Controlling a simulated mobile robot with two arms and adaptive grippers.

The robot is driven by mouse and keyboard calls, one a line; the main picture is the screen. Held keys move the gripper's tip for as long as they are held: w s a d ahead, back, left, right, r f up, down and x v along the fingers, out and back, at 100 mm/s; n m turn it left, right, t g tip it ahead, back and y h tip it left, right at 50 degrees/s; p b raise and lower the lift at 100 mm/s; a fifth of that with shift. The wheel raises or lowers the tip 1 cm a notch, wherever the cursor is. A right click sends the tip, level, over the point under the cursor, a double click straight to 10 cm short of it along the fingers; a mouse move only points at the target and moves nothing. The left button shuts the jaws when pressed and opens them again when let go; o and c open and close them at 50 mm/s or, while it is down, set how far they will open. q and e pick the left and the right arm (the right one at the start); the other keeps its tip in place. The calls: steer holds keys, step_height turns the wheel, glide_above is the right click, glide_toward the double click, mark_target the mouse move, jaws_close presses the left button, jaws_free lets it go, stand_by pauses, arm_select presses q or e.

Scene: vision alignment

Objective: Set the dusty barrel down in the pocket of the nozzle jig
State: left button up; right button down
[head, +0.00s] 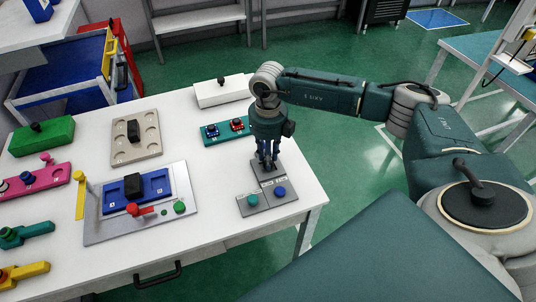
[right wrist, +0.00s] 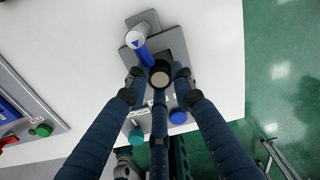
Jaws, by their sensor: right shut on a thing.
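My right gripper (head: 267,165) points down over a small grey fixture (head: 285,166) near the table's right edge. In the right wrist view its fingers (right wrist: 158,85) are shut around a short dark cylinder with a pale round end, which I take for the dusty barrel (right wrist: 160,75). The grey fixture (right wrist: 175,42) lies just beyond it, with a pale post (right wrist: 138,40) bearing a blue triangle and a blue part beside it. Fingers hide the barrel in the head view. I cannot tell which part is the nozzle jig's pocket, or whether the barrel touches the fixture. My left gripper is not in view.
Grey plates with a teal button (head: 252,199) and a blue button (head: 280,192) lie in front of the gripper. A teal holder (head: 211,139) stands behind left. A grey panel with a blue block (head: 155,188) and a red lever (head: 138,210) lies left. White tabletop is bare between them.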

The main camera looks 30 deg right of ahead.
steer(key=shift+f, duration=0.2)
steer(key=c, duration=1.5)
jaws_free()
steer(key=shift+r, duration=0.1)
steer(key=shift+o, duration=0.2)
steer(key=shift+r, duration=0.1)
steer(key=shift+r, duration=0.2)
step_height(320, 180, up, 12)
steer(key=b, duration=0.3)
